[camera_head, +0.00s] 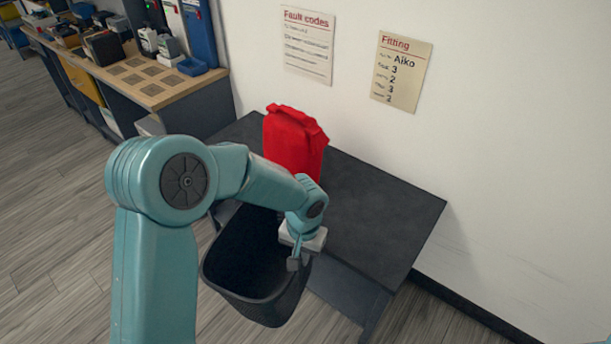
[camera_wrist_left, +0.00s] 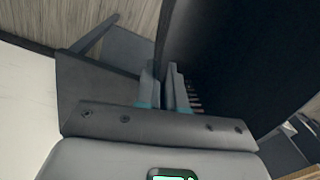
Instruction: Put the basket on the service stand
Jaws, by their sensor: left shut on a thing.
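The basket (camera_head: 228,275) is dark, deep and open-topped. In the head view it hangs from my left gripper (camera_head: 294,262), which is shut on its right rim. The service stand (camera_head: 385,215) is a dark flat-topped table against the wall, just behind and to the right of the basket. The basket overlaps the stand's near edge in the picture; I cannot tell whether they touch. In the left wrist view the fingers (camera_wrist_left: 166,92) pinch the rim, and the basket's dark wall (camera_wrist_left: 235,55) fills the upper right. My right gripper is not in view.
A red bag (camera_head: 291,142) stands upright on the stand's back left part. The stand's right part is bare. A workbench (camera_head: 150,85) with tools and boxes is at the upper left. Two notices, Fault codes (camera_head: 307,45) and Fitting (camera_head: 401,72), hang on the wall.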

